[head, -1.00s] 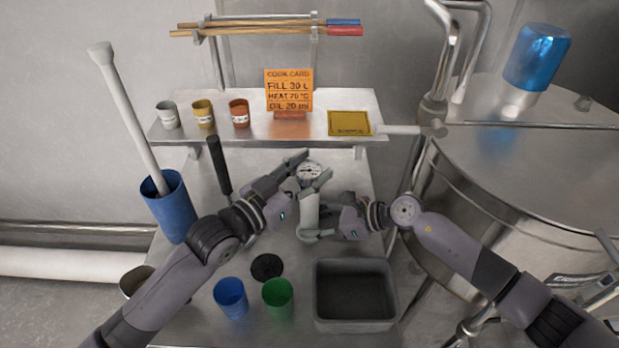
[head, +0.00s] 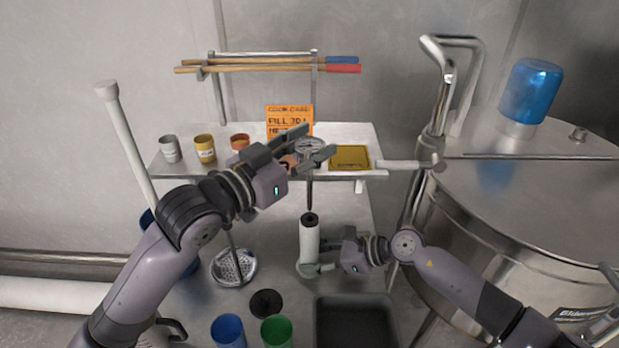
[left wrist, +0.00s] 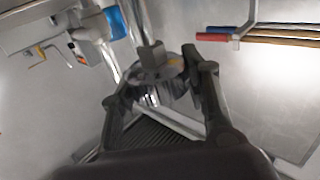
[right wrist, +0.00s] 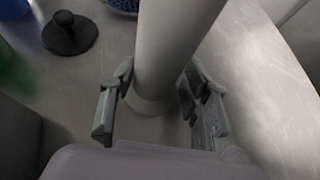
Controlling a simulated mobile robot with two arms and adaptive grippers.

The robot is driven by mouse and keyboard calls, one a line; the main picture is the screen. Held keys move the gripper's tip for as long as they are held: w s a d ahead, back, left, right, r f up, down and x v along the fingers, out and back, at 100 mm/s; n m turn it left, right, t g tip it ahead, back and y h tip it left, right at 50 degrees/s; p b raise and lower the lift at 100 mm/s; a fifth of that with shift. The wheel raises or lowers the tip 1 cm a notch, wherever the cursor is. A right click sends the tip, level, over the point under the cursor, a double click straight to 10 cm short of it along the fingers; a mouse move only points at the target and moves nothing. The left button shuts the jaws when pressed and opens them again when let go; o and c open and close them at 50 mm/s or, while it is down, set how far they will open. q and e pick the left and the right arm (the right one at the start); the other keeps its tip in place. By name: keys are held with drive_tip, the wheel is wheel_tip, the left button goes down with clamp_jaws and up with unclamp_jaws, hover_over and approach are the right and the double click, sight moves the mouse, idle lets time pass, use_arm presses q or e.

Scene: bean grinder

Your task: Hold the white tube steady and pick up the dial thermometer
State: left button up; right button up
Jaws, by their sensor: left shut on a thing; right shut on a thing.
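The white tube (head: 309,242) stands upright on the steel table, its dark open top facing up. My right gripper (head: 316,268) is shut on its lower part; the right wrist view shows the tube (right wrist: 172,50) between the two fingers (right wrist: 155,105). The dial thermometer (head: 309,148) has a round pale dial and a dark stem (head: 310,188) pointing down. My left gripper (head: 312,152) is shut on its dial head, above shelf height in the picture. The stem's tip is just above the tube's mouth, apart from it. In the left wrist view the dial (left wrist: 160,82) sits between the fingers.
A shelf (head: 345,174) behind holds small cups, an orange card (head: 288,117) and a yellow pad (head: 349,157). In front are a blue cup (head: 228,331), a green cup (head: 276,331), a black lid (head: 266,303) and a grey bin (head: 355,322). A steel kettle (head: 535,220) stands right.

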use_arm(q)
drive_tip(key=shift+r, duration=2.2)
use_arm(e)
drive_tip(key=shift+f, duration=0.1)
drive_tip(key=o, duration=0.9)
